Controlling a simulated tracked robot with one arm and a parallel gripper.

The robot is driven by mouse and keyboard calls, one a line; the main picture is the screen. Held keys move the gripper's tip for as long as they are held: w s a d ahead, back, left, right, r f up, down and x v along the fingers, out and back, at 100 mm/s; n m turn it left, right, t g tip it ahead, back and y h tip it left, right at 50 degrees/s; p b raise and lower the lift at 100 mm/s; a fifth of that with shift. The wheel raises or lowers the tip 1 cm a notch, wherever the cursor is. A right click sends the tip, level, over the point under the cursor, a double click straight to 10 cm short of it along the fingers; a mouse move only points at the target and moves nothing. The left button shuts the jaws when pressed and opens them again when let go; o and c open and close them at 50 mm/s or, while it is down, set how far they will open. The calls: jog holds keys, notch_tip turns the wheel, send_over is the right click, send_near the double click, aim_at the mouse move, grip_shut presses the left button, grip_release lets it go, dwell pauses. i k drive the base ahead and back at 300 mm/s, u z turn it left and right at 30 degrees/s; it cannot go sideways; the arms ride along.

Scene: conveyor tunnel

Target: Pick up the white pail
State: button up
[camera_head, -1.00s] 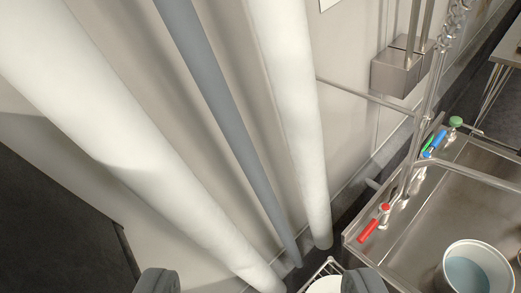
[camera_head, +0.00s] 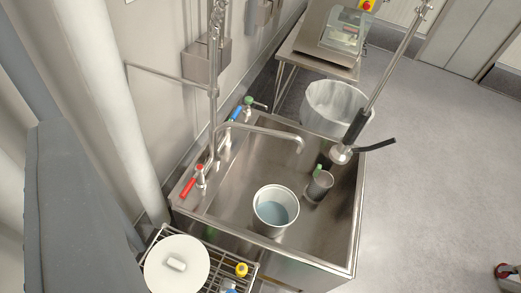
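The white pail (camera_head: 262,222) stands upright in the steel sink basin (camera_head: 240,165), near its front edge. Its rim is round, and its inside looks blue-grey, perhaps from liquid. I cannot make out a handle. My gripper's fingertips do not show in this view. A large grey block at the left edge may be part of my arm, but I cannot be sure. Nothing is seen touching the pail.
A steel cup (camera_head: 319,186) stands right of the pail. Taps with red (camera_head: 188,187), blue and green handles, a spout (camera_head: 270,131) and a sprayer (camera_head: 355,125) rise around the sink. A wire rack holds a white lid (camera_head: 185,250).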

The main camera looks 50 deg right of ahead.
aim_at(276, 207)
jog(key=k, duration=1)
jog(key=z, duration=1.1)
jog(key=i, duration=0.35)
jog(key=u, duration=0.2)
